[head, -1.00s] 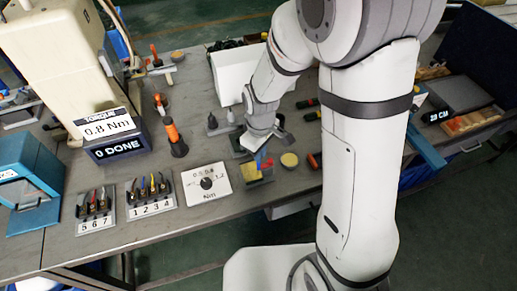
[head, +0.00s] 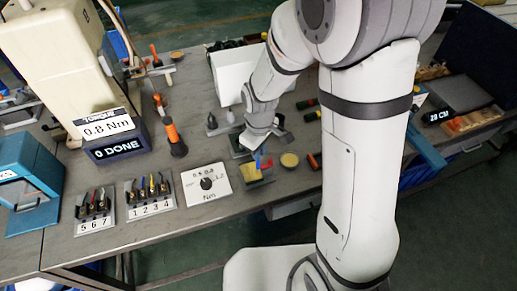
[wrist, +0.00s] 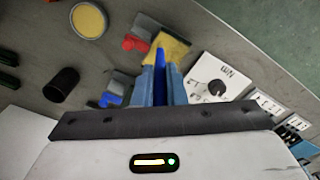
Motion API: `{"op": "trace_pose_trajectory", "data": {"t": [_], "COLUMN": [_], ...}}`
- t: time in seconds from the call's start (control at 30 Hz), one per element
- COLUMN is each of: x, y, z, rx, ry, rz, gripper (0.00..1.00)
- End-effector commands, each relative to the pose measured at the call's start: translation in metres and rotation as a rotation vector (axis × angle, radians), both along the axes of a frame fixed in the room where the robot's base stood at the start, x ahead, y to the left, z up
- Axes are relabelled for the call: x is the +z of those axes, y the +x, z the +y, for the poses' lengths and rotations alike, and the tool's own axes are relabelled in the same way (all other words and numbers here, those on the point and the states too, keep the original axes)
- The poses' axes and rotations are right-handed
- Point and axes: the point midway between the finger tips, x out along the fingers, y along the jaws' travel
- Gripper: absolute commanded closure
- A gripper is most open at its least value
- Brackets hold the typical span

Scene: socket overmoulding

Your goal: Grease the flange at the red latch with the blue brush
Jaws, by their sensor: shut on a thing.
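My gripper (wrist: 160,72) points down over the bench and is shut on the blue brush (wrist: 160,58), a narrow blue piece between its fingers. The brush's lower end is close to a yellow patch (wrist: 176,48); I cannot tell whether they touch. The red latch (wrist: 136,43) lies just left of the brush in the wrist view, by a grey plate (wrist: 147,24). In the head view the red latch (head: 267,164) is below my wrist. A blue latch (wrist: 111,99) sits by another grey plate. The flange itself is not clearly distinguishable.
A round yellow-filled tin (wrist: 89,20) stands nearby, also in the head view (head: 289,160). A dark cylinder (wrist: 61,85) is to the left. A white dial panel (head: 206,183), numbered tool racks (head: 150,193) and an orange-handled driver (head: 175,139) are left of the gripper.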

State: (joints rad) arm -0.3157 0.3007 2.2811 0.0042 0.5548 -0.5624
Motion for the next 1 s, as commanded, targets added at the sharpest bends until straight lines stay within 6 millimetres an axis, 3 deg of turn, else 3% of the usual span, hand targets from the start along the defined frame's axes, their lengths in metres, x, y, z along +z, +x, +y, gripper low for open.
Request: {"op": "trace_pose_trajectory", "data": {"t": [0.2,0.57,1.0], "x": [0.0,0.002,0.031], "y": [-0.01,-0.01,-0.01], "z": [-0.003,-0.003,-0.003], "rx": [0.0,0.0,0.0], "ry": [-0.001,0.0,0.0], "rz": [0.002,0.001,0.001], "gripper": [1.0,1.0,1.0]}}
